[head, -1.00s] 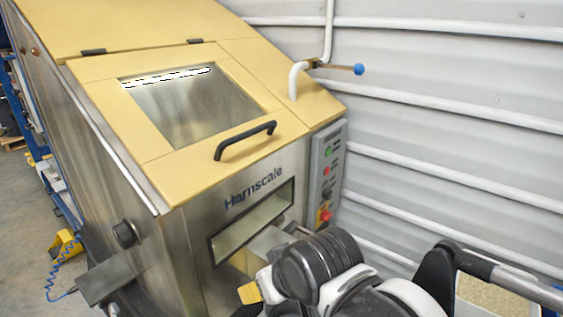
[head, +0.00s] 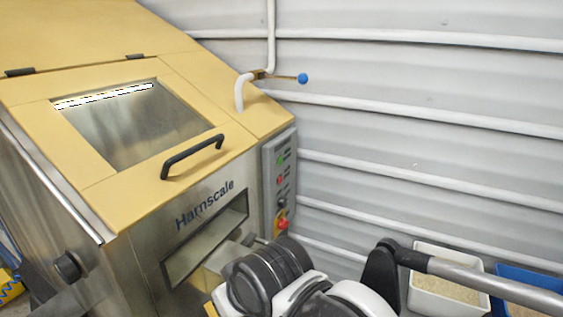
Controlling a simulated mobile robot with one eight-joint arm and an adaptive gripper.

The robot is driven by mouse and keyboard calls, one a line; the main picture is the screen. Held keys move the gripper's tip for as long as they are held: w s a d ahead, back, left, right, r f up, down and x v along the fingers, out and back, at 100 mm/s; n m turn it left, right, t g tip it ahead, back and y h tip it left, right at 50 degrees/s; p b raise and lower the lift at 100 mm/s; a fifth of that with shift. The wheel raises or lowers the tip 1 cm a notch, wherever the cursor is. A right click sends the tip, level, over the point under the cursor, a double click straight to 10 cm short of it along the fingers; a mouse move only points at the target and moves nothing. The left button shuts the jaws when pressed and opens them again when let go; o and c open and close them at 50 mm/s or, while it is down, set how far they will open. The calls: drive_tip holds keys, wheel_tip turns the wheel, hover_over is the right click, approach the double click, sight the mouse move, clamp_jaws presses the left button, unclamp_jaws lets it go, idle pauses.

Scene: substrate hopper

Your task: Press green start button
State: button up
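The green start button (head: 280,160) is near the top of a narrow grey control panel (head: 268,183) on the right side of the hopper machine. Below it are a small red button (head: 280,180), a dark knob, and a larger red button on a yellow base (head: 281,224). The panel is seen at a steep angle. My arm's dark and white links fill the lower middle, below and in front of the panel. My gripper cannot be made out in this view.
The steel hopper machine (head: 146,258) with a yellow lid (head: 100,187) and black handle (head: 192,157) fills the left. A pipe with a blue-tipped lever (head: 302,78) rises behind it. A ribbed wall (head: 430,150) stands behind. A white bin (head: 445,300) and blue bin (head: 530,276) are lower right.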

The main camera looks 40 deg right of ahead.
clamp_jaws()
idle(1.0)
